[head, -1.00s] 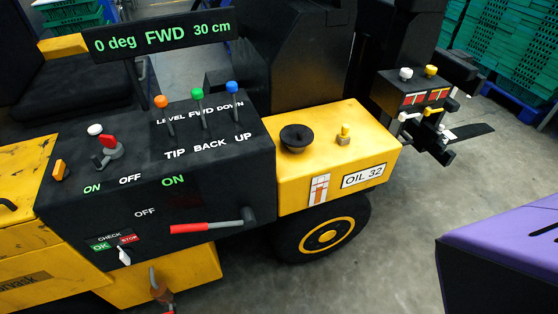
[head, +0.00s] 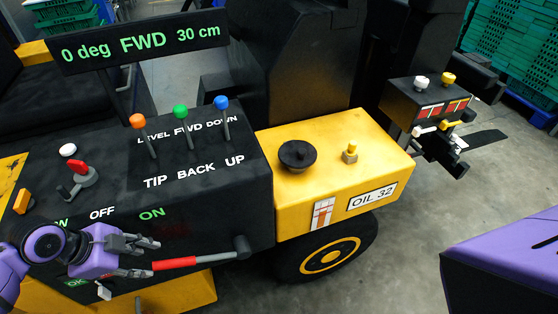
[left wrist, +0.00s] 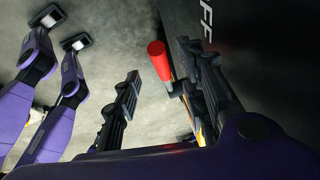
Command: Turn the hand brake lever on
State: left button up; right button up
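The hand brake lever (head: 175,263) has a red grip and a grey arm. It lies nearly level on the side of the black console, its pivot at the right end and its grip pointing left. A green ON label (head: 152,214) is above it. My left gripper (head: 152,257) is at the grip's free end, fingers apart. In the left wrist view the red grip (left wrist: 159,60) shows between the open fingers, nearer the right one, and I cannot tell if they touch. The left gripper hides the side OFF label. My right gripper is not in view.
Levers with orange (head: 138,121), green (head: 180,112) and blue (head: 221,103) knobs stand on the console top. A red-handled switch (head: 79,169) stands left of them. A yellow housing (head: 340,130) with a black cap adjoins on the right. Floor is open beyond the wheel.

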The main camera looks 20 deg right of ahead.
aim_at(156, 264)
pick_arm(q)
jog(key=shift+f, duration=0.3)
jog(key=x, duration=0.6)
jog(key=shift+a, duration=0.2)
jog(key=shift+w+d+f, duration=0.1)
jog(key=shift+d+f, duration=0.05)
jog(key=shift+f, duration=0.35)
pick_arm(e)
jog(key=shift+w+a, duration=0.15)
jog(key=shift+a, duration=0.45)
pick_arm(q)
grip_shut()
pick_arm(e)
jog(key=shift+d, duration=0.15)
